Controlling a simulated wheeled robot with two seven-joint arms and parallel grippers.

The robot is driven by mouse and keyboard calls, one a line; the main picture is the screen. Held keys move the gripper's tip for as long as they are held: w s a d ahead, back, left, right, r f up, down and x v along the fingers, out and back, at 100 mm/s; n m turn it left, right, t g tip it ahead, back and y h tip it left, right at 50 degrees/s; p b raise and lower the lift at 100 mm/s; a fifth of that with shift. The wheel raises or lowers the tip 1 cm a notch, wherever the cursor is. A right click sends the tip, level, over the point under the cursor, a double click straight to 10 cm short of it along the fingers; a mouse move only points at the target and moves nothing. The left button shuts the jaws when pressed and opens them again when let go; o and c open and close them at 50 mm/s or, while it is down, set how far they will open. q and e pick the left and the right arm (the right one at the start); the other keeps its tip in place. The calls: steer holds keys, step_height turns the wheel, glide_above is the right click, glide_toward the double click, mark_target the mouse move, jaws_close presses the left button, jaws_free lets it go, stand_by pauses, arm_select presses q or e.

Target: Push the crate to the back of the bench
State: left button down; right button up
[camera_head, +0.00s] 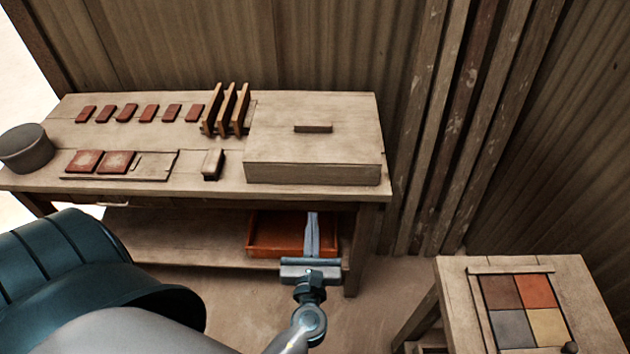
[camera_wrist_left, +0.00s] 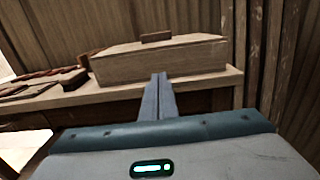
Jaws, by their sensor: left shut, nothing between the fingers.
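The crate (camera_head: 313,174), a pale wooden box with a small wooden bar on its top, sits at the right end of the wooden bench (camera_head: 220,187), its front face close to the front edge. It also shows in the left wrist view (camera_wrist_left: 160,64). My left gripper (camera_head: 312,214) is shut and empty, in front of the crate and the bench's front edge in the picture. In the left wrist view its fingertips (camera_wrist_left: 159,76) overlap the crate's lower front; I cannot tell if they touch. The bench surface behind the crate is hidden. My right gripper is not in view.
Upright wooden slats (camera_head: 228,110) stand left of the crate, and a small block (camera_head: 213,164) lies nearby. Red tiles (camera_head: 117,161) lie further left, by a grey pot (camera_head: 25,148). An orange tray (camera_head: 262,238) is on the lower shelf. A side table (camera_head: 455,285) holds colored tiles.

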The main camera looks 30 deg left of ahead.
arm_select(q)
steer(key=w, duration=0.1)
steer(key=p, duration=0.1)
glide_toward(315, 171)
steer(key=x, duration=0.5)
steer(key=shift+a, duration=0.1)
steer(key=shift+w+a, duration=0.35)
steer(key=shift+w, duration=0.2)
steer(key=shift+w+a, duration=0.3)
steer(key=shift+w, duration=0.15)
steer(key=b+x, duration=0.3)
steer(key=x, duration=1.6)
steer(key=shift+w, duration=0.25)
steer(key=shift+s+f, duration=0.15)
